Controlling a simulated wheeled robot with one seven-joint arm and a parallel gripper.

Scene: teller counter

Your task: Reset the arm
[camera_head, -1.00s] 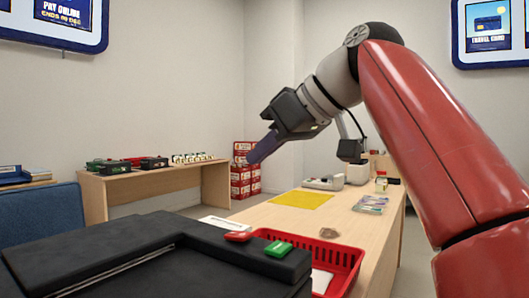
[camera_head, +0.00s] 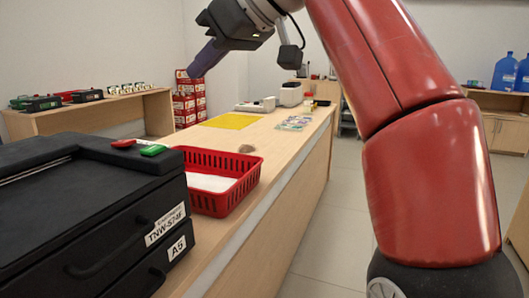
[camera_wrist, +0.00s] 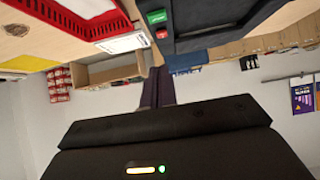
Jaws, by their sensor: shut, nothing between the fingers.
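My gripper (camera_head: 205,60) is at the upper left of the head view, raised above the counter (camera_head: 262,140). Its purple fingers point down and to the left, are shut and hold nothing. In the wrist view the fingers (camera_wrist: 158,88) are together, and the picture is upside down. My red arm fills the right part of the head view and hides what is behind it.
A black drawer unit (camera_head: 90,200) stands on the near counter, with a red and a green item (camera_head: 153,150) on top. A red basket (camera_head: 225,185) with white paper sits beside it. A yellow mat (camera_head: 230,121) lies farther back. Open floor (camera_head: 340,225) shows on the right.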

